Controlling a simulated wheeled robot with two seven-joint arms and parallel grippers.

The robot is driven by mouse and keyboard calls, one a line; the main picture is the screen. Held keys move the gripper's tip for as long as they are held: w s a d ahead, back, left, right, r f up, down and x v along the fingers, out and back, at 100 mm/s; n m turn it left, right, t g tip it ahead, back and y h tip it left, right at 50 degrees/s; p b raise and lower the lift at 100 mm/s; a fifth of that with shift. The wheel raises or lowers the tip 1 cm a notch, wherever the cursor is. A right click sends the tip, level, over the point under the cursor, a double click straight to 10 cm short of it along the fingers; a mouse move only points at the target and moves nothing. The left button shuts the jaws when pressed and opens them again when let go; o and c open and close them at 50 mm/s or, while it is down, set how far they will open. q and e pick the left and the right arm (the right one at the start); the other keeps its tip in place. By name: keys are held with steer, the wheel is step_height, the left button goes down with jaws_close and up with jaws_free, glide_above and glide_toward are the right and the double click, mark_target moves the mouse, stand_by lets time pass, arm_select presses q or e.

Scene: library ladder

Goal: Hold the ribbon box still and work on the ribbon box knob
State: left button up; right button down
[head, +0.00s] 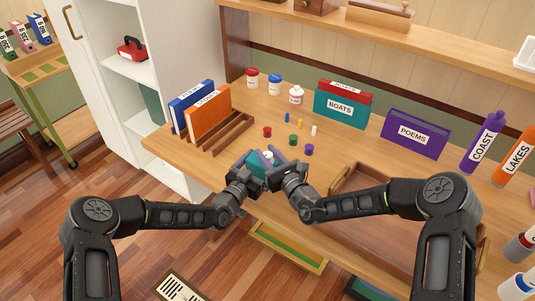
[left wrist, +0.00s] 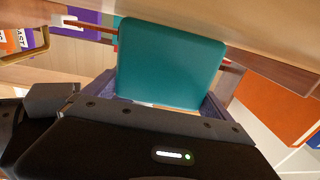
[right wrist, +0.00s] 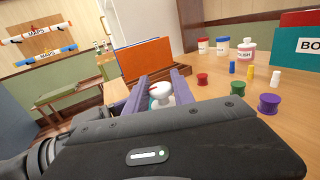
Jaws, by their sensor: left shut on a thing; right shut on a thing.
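The ribbon box (head: 257,171) is a teal block near the front edge of the wooden table. It fills the middle of the left wrist view (left wrist: 170,62) between purple finger pads. My left gripper (head: 252,166) is shut on its sides. The ribbon box knob (right wrist: 160,92) is white and rounded, with a small red mark beside it, in the right wrist view. My right gripper (head: 276,158) is shut on the knob, its purple fingers either side. In the head view both grippers hide most of the box, and only a bit of the knob (head: 268,155) shows.
Red (head: 267,132), green (head: 293,140) and purple (head: 309,150) spools stand just beyond the grippers. A wooden rack (head: 235,135) with binders is at the left. A wooden tray (head: 345,232) lies to the right. A teal BOATS box (head: 341,107) stands farther back.

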steer(key=c, duration=1.2)
jaws_free()
steer(key=shift+o, duration=0.2)
steer(key=v, duration=1.2)
steer(key=shift+o, duration=0.5)
